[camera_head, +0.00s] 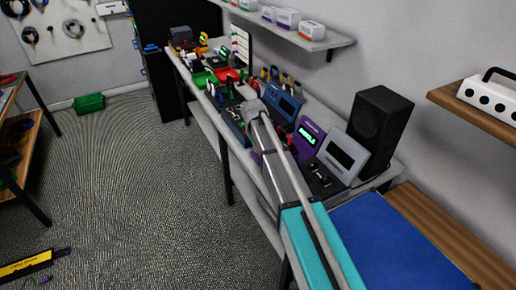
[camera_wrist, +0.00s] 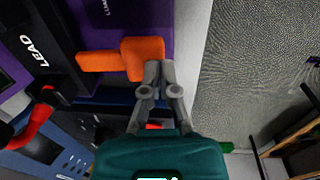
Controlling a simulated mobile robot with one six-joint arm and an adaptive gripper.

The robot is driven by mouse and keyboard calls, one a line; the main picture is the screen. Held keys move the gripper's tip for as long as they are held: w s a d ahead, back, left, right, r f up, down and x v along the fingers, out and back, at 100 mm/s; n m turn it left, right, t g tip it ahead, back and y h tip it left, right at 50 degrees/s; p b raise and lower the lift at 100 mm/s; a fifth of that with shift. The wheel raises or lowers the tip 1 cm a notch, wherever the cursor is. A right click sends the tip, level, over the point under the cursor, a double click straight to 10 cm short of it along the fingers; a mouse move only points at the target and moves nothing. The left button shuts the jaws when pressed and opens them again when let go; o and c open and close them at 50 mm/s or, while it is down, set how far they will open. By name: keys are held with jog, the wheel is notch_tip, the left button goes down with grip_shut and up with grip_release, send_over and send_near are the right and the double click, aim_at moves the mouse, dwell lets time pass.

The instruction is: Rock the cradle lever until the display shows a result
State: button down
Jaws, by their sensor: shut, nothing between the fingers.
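An orange T-shaped part (camera_wrist: 142,58), which looks like the cradle lever, lies on a purple body at the upper middle of the wrist view. My gripper (camera_wrist: 159,70) is shut and empty, its tips right at the orange part's lower right edge. I cannot tell whether they touch. In the head view a purple device (camera_head: 294,137) stands on the bench right of my arm. Its dark display (camera_head: 307,136) shows green characters too small to read. The lever and my fingers are hidden behind my arm in the head view.
A grey device (camera_head: 342,155) and a black speaker (camera_head: 382,118) stand to the right of the purple device. A blue device (camera_head: 285,105) stands behind it. A black panel marked LEAD (camera_wrist: 43,52) and a red curved thing (camera_wrist: 33,120) show at left in the wrist view.

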notch_tip(320, 180, up, 11)
jog(key=s+a+p, duration=0.1)
jog(key=a+p, duration=0.1)
jog(key=p, duration=0.9)
jog(key=shift+s+a+r, duration=0.2)
jog(key=shift+a, duration=0.2)
jog(key=s+d+f+m+y+b, duration=0.1)
jog(key=s+d+m, duration=0.4)
jog(key=s+d, duration=1.7)
jog(key=s, duration=0.4)
jog(key=shift+m+g, duration=0.3)
jog(key=shift+m, duration=0.1)
jog(key=shift+w+d+f, duration=0.1)
jog(key=shift+d, duration=0.15)
